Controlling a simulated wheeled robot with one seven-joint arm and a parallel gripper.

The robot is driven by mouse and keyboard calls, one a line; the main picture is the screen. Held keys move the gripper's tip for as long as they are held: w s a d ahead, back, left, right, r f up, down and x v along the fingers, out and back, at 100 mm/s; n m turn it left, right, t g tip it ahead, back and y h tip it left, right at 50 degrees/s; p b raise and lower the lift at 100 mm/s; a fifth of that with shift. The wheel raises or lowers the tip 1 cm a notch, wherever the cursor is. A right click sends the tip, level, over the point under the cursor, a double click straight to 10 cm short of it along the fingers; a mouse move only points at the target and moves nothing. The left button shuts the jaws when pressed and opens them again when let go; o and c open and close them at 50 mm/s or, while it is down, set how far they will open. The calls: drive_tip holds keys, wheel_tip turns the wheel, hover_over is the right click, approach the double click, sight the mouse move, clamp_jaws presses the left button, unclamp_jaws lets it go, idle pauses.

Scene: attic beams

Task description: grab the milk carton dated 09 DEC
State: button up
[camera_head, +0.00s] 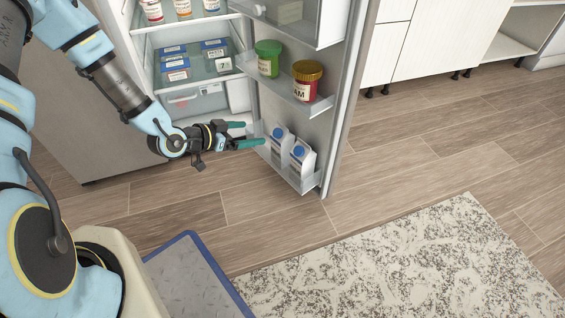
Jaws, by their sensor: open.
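Two white milk cartons with blue caps stand side by side in the lowest shelf of the open fridge door (338,140). The farther carton (281,142) is at the left and the nearer carton (302,160) is at the right. Their dates are too small to read, so I cannot tell which one says 09 DEC. My gripper (250,134) is open and empty, just left of the farther carton, with its green-tipped fingers pointing right toward it. I cannot tell whether a fingertip touches the door shelf's edge.
The door shelf above holds a green-lidded jar (268,58) and a red jar with a gold lid (307,80). Inside the fridge are several blue-and-white boxes (175,66) and a clear drawer (197,101). A patterned rug (400,262) lies on the wooden floor, which is clear right of the door.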

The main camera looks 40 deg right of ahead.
sight(283, 135)
drive_tip(key=shift+h, duration=0.5)
drive_tip(key=d+f+b, duration=0.1)
drive_tip(key=d, duration=0.1)
drive_tip(key=s+d+f, duration=0.1)
drive_tip(key=d, duration=0.1)
drive_tip(key=d+f+b, duration=0.1)
drive_tip(key=d+f, duration=0.1)
drive_tip(key=shift+s+d+b, duration=0.3)
drive_tip(key=shift+s+b, duration=0.05)
drive_tip(key=shift+s, duration=0.05)
drive_tip(key=b+x, duration=0.1)
drive_tip(key=x, duration=0.1)
drive_tip(key=b+x, duration=0.1)
drive_tip(key=x, duration=0.1)
drive_tip(key=shift+s+f+b, duration=0.3)
drive_tip(key=shift+d, duration=0.45)
clamp_jaws()
